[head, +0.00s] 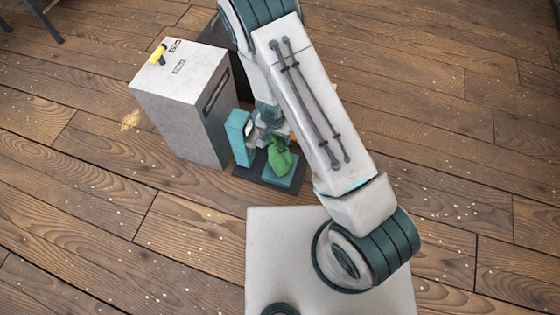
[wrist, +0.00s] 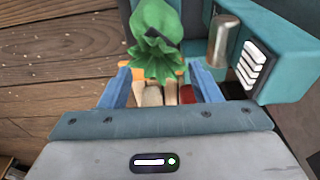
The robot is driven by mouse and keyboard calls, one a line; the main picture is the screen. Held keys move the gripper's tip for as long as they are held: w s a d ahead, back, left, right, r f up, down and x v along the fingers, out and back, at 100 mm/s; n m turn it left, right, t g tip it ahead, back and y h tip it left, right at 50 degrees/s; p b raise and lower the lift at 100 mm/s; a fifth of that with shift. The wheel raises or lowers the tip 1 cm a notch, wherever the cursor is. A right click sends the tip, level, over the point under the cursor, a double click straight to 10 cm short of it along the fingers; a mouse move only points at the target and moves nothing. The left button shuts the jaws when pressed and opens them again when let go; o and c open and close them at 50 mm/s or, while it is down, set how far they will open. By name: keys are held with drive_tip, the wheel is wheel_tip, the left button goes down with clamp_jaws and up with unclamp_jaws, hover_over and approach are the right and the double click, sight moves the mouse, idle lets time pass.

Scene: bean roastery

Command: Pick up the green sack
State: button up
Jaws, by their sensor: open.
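The green sack (head: 279,160) stands on the teal plate of a small scale-like stand (head: 268,178), close to a grey cabinet. In the wrist view, the sack's gathered top (wrist: 158,55) shows at the upper middle. My gripper (wrist: 163,78) has its two blue fingers spread apart, one to each side of the lower edge of the sack's top. Nothing is clearly held between them. I cannot tell whether either finger touches the sack. In the head view my arm hides most of the gripper.
A teal upright unit (head: 239,136) stands just left of the sack; a metal cylinder (wrist: 222,40) is beside the sack in the wrist view. A grey cabinet (head: 185,100) with a yellow item (head: 158,54) on top stands left. Small beige and red things lie beyond the fingers.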

sight(280, 141)
drive_tip(key=f, duration=0.1)
drive_tip(key=f+b, duration=0.1)
drive_tip(key=f, duration=0.1)
drive_tip(key=f+b, duration=0.1)
drive_tip(key=f, duration=0.1)
drive_tip(key=shift+w+d+f, duration=0.2)
drive_tip(key=shift+w, duration=0.2)
drive_tip(key=f+b, duration=0.1)
drive_tip(key=w+f+b, duration=0.1)
drive_tip(key=f, duration=0.1)
drive_tip(key=d+f+b, duration=0.1)
drive_tip(key=f, duration=0.1)
drive_tip(key=shift+w, duration=0.15)
drive_tip(key=shift+r, duration=0.15)
clamp_jaws()
drive_tip(key=shift+a, duration=0.1)
idle(0.5)
